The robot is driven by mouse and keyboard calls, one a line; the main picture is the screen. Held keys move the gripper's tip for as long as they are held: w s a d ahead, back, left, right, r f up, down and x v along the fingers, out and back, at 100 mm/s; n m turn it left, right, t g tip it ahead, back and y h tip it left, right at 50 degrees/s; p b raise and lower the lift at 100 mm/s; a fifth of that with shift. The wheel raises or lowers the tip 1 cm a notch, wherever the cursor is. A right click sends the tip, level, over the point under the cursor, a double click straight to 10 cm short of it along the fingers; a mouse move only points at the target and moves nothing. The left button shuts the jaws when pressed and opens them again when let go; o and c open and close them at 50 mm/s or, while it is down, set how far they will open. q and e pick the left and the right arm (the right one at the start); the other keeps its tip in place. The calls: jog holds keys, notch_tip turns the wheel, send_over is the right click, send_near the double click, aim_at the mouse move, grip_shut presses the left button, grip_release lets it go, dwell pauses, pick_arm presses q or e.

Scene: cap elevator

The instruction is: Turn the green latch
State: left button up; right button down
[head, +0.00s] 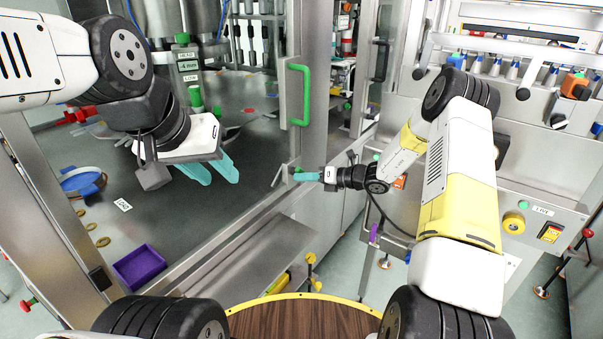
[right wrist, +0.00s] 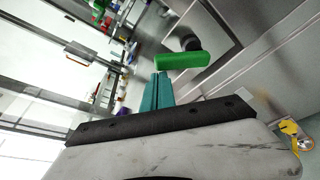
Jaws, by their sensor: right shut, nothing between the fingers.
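The green latch (right wrist: 183,60) is a short bright green lever on a dark round mount, seen in the right wrist view just past my fingertips. In the head view only a small green bit of it (head: 298,170) shows on the door frame's lower edge. My right gripper (head: 297,176) is shut and empty, its teal fingers pointing left at the latch. The fingers (right wrist: 160,76) also show in the right wrist view; I cannot tell whether they touch the lever. My left gripper (head: 222,182) is open and empty over the grey work surface inside the machine.
A tall green door handle (head: 304,95) stands above the latch on the steel frame. A round wooden top (head: 300,318) is in front.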

aim_at(301, 169)
jog(key=shift+w+d+r+m+y, duration=0.4)
jog(key=shift+w+r+m+y, duration=0.25)
jog(key=shift+m, duration=0.35)
jog(key=shift+w+d+r, duration=0.3)
jog(key=shift+r, duration=0.1)
jog(key=shift+w+d+r, duration=0.1)
jog(key=shift+w, duration=0.1)
